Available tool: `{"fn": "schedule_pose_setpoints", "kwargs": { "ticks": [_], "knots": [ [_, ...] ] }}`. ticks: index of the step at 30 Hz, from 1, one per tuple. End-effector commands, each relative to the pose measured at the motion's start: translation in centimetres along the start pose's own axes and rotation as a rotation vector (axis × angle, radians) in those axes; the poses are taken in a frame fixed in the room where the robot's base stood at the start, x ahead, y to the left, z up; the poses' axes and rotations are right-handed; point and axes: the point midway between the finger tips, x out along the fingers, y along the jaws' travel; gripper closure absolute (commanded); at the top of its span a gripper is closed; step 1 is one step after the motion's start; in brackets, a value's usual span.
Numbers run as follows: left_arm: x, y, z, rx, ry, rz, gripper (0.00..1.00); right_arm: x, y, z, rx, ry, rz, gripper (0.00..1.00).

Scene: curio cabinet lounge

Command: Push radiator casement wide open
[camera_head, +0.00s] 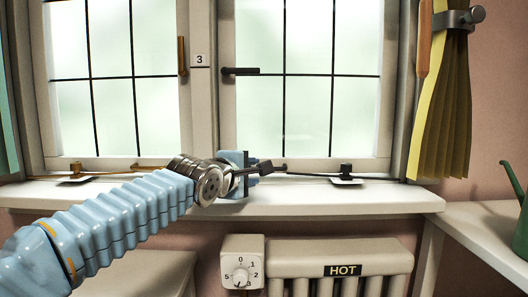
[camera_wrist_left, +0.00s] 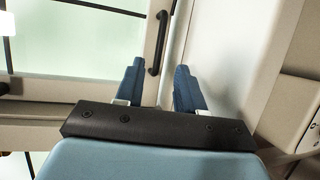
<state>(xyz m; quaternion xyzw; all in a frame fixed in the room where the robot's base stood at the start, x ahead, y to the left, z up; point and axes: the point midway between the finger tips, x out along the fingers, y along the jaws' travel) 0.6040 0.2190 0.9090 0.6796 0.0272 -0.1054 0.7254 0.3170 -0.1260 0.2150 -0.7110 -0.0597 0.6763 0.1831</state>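The radiator casement (camera_head: 307,90) is the right-hand window, above the radiator. It has pale frosted panes, a cream frame and a dark handle (camera_head: 240,71) lying horizontally. My left gripper (camera_head: 250,172) is at the casement's lower left corner, just above the sill. In the left wrist view its blue fingers (camera_wrist_left: 160,70) are apart with nothing clearly held. I cannot tell if it touches the frame. My right gripper is out of view.
The left casement (camera_head: 115,80), with a brass handle (camera_head: 181,56) and stay, stands beside it. Below the white sill (camera_head: 330,200) are a dial (camera_head: 241,276) and a radiator (camera_head: 340,258) marked HOT. A yellow curtain (camera_head: 446,110) hangs right; a green can (camera_head: 520,230) stands far right.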

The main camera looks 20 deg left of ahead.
Motion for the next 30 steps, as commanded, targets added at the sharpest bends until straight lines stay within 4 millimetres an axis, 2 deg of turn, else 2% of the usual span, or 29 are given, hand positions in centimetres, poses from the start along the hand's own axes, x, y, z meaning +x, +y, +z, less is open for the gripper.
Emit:
{"fn": "schedule_pose_setpoints", "kwargs": {
  "ticks": [3, 11, 30],
  "knots": [
    [0.6, 0.6, 0.0, 0.003, 0.001, 0.002, 0.62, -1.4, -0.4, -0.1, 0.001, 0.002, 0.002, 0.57],
    [2.5, 0.4, -0.2, -0.001, 0.005, 0.000, 0.62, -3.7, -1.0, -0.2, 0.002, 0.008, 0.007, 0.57],
    [7.7, 0.0, 0.0, 0.002, 0.000, 0.002, 0.62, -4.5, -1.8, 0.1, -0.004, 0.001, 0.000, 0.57]
  ]
}}
